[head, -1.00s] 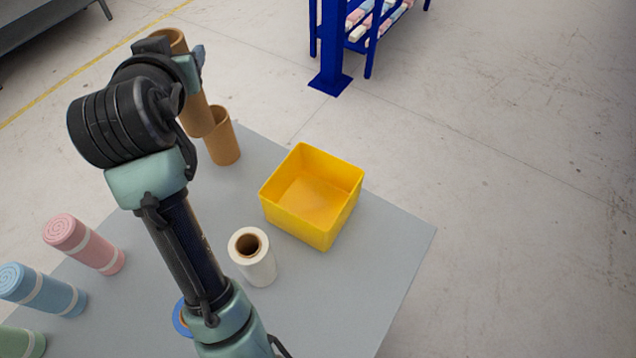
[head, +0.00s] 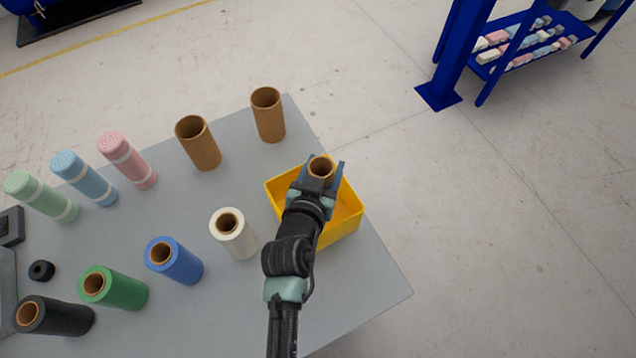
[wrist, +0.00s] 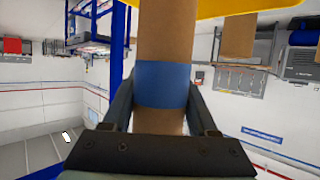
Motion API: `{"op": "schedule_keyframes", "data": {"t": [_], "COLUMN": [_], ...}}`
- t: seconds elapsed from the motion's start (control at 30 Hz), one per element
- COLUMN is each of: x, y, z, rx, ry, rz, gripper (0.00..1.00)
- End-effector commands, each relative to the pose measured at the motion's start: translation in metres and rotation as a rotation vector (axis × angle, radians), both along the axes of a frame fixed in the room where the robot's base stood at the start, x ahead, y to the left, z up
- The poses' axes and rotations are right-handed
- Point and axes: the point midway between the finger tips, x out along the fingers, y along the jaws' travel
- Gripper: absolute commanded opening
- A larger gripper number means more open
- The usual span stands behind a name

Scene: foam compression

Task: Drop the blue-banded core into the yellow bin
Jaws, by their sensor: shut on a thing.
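The blue-banded core is a brown cardboard tube with a blue band, large in the wrist view (wrist: 162,85); its open top also shows in the head view (head: 321,167). My gripper (head: 324,172) is shut on it around the blue band. The yellow bin (head: 347,221) is an open square box on the grey table. In the head view the core and my gripper overlap the bin's opening. A yellow strip of the bin shows at the top of the wrist view (wrist: 230,8). How far the core's lower end is from the bin floor is hidden.
Two plain brown cores (head: 197,143) (head: 268,115) stand behind the bin, to the left. A white roll (head: 233,234) stands left of the bin, with blue (head: 174,261), green and black rolls further left. Rolled pink, blue and green mats stand at the back left.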

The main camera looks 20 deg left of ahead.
Motion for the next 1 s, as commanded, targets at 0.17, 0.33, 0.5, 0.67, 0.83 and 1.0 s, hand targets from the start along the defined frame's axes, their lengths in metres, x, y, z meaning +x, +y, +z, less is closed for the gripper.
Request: {"op": "schedule_keyframes", "data": {"t": [0.17,0.33,0.5,0.67,0.83,1.0], "x": [0.0,0.001,0.001,0.001,0.001,0.001], "y": [0.0,0.0,0.0,0.0,0.0,0.0], "z": [-0.024,-0.044,-0.052,-0.051,-0.051,-0.051], "rx": [0.001,-0.001,0.0,0.0,0.0,0.0], "ry": [0.0,0.0,-0.001,-0.001,-0.001,0.0], "rz": [0.0,0.0,0.0,0.0,0.0,-0.001], "gripper": [0.05,0.05,0.05,0.05,0.73,0.94]}}
